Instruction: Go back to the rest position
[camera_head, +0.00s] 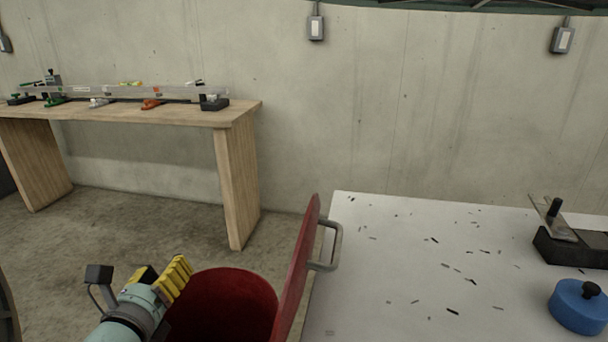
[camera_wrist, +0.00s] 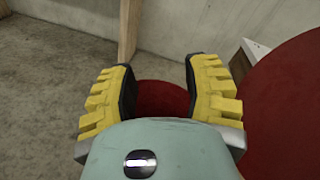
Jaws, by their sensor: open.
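My gripper (camera_head: 160,278) is at the lower left in the head view, beside a red bin (camera_head: 222,305) with its round lid (camera_head: 299,265) standing open on the right side. In the wrist view my gripper's two yellow fingers (camera_wrist: 162,92) are spread apart with nothing held between them. The red bin's dark red inside (camera_wrist: 160,97) shows between and beyond the fingers, and the lid (camera_wrist: 290,110) fills the right side. The bin's lower part is out of frame.
A white table (camera_head: 400,270) with scattered dark shavings stands right of the bin. It holds a blue round object (camera_head: 578,306) and a black fixture (camera_head: 570,246). A wooden bench (camera_head: 238,170) with a long metal rail (camera_head: 130,92) stands by the concrete wall. The floor (camera_head: 110,225) before it is clear.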

